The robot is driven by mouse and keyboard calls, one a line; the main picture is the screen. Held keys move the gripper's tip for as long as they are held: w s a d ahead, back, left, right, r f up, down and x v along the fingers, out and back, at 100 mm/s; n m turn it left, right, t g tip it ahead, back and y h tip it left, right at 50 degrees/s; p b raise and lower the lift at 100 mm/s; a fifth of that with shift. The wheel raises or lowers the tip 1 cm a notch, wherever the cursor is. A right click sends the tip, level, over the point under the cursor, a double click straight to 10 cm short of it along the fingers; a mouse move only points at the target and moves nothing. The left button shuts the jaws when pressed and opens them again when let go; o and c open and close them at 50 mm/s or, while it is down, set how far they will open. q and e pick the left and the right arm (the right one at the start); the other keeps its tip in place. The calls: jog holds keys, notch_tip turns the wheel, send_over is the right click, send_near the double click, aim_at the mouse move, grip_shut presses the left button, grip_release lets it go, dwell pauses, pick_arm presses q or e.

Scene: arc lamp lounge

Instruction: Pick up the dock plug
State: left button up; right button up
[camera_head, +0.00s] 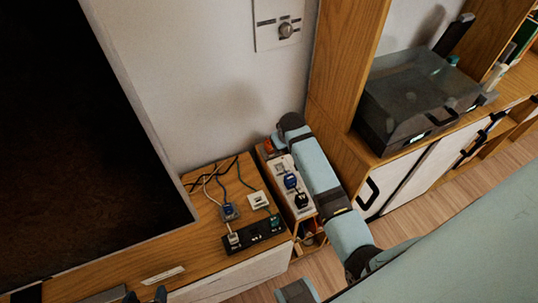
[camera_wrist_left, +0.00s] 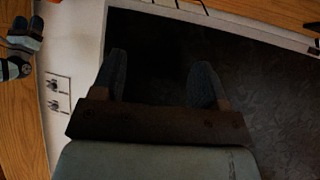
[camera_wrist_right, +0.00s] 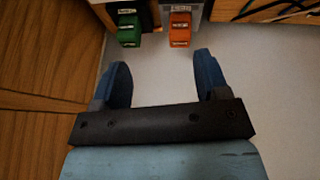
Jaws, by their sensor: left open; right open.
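I cannot tell which plug is the dock plug; the labels are too small to read. In the head view a blue plug (camera_head: 290,181) and a black plug (camera_head: 302,201) sit on a pale strip. Another blue plug (camera_head: 229,211), a white plug (camera_head: 258,200) and a teal plug (camera_head: 275,222) are on or near a black strip (camera_head: 252,236). The right wrist view shows a green plug (camera_wrist_right: 129,29) and an orange plug (camera_wrist_right: 180,28) beyond my open, empty right gripper (camera_wrist_right: 165,75). My left gripper (camera_head: 146,296) is open and empty; its fingers (camera_wrist_left: 162,80) show before a dark panel.
A large dark screen (camera_head: 80,150) stands at left. A wooden upright (camera_head: 345,60) and a smoky translucent box (camera_head: 415,100) are at right. Dark cables (camera_head: 215,175) run behind the plugs. A wall plate with a knob (camera_head: 285,28) is above.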

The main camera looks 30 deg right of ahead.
aim_at(270, 145)
jog(key=w+a+r+g+y+b, duration=0.1)
jog(key=w+r+g+y+b, duration=0.15)
jog(key=w+b, duration=0.4)
jog(key=shift+m+g+h, duration=0.35)
jog(key=shift+m+h, duration=0.05)
jog(key=shift+h, duration=0.05)
jog(key=f, duration=0.2)
jog(key=w+f, duration=0.1)
jog(key=f, duration=0.2)
jog(key=w+f, duration=0.1)
jog(key=f, duration=0.2)
jog(key=shift+w+f, duration=0.15)
jog(key=shift+f, duration=0.05)
notch_tip(270, 145, down, 5)
jog(key=shift+r+b, duration=0.1)
jog(key=shift+b, duration=0.5)
jog(key=shift+f, duration=0.25)
pick_arm(q)
jog(key=f, duration=0.6)
jog(key=shift+w+a, duration=0.1)
jog(key=shift+w, duration=0.25)
pick_arm(e)
jog(key=c, duration=1.1)
jog(key=shift+r, duration=0.1)
